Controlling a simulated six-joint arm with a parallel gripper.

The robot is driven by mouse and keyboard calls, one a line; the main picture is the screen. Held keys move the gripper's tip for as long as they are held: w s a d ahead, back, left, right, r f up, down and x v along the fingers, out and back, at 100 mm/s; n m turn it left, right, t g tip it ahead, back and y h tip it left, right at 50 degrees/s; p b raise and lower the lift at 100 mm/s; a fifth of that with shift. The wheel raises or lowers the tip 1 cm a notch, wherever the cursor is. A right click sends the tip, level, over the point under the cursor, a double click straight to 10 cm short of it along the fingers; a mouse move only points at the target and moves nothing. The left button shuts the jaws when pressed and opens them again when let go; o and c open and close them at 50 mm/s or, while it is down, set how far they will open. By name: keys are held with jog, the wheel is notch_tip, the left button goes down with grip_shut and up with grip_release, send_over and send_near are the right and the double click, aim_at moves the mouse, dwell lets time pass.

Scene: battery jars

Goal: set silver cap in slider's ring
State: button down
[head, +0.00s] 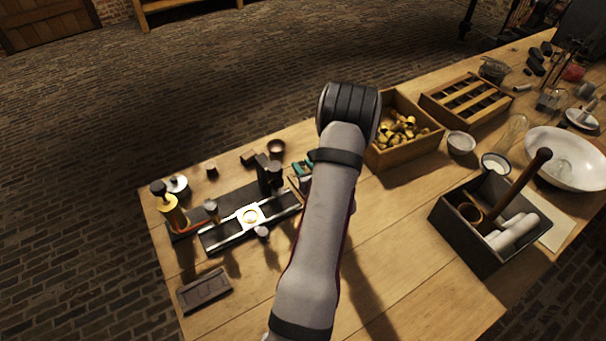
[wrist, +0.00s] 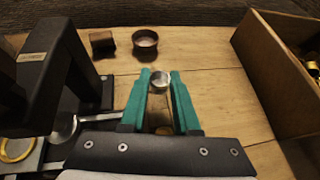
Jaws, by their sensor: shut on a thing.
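The silver cap (wrist: 159,81) is a small round piece between the teal fingertips of my gripper (wrist: 159,76) in the wrist view. My gripper is shut on it. In the head view the teal fingers (head: 302,168) show just left of my arm, and the cap cannot be made out there. The slider's ring (head: 250,215) is a bright gold-rimmed circle on the metal slider (head: 224,233), left of my gripper. The ring also shows in the wrist view (wrist: 17,149) at the lower left edge, apart from the cap.
A black press-like upright (wrist: 50,75) stands between the gripper and the ring. A wooden box of brass pieces (head: 398,130) stands to the right. The table front is mostly clear.

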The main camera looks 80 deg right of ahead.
jog(key=s+a+r, duration=0.4)
jog(key=s+r, duration=0.3)
jog(key=s, duration=0.3)
jog(key=w+a+r+n+t+y, duration=0.1)
jog(key=w+r, duration=0.1)
jog(key=w, duration=0.3)
jog(key=w+a+r+n+t+y, duration=0.1)
jog(key=w+r, duration=0.1)
jog(key=w, duration=0.4)
jog(key=w+a+r+n+t+y, duration=0.1)
jog(key=w+a+r+n, duration=0.1)
jog(key=w, duration=0.3)
jog(key=shift+w+r, duration=0.3)
jog(key=shift+r, duration=0.2)
jog(key=w+a+f+n+t+y, duration=0.1)
jog(key=w+a+f+n+y, duration=0.15)
jog(key=a+f, duration=0.4)
jog(key=n+t+y, duration=0.1)
jog(key=n+y, duration=0.2)
send_over(255, 218)
notch_tip(255, 218, down, 3)
jog(key=shift+m, duration=0.25)
jog(key=shift+f, duration=2.8)
jog(key=shift+f, duration=0.55)
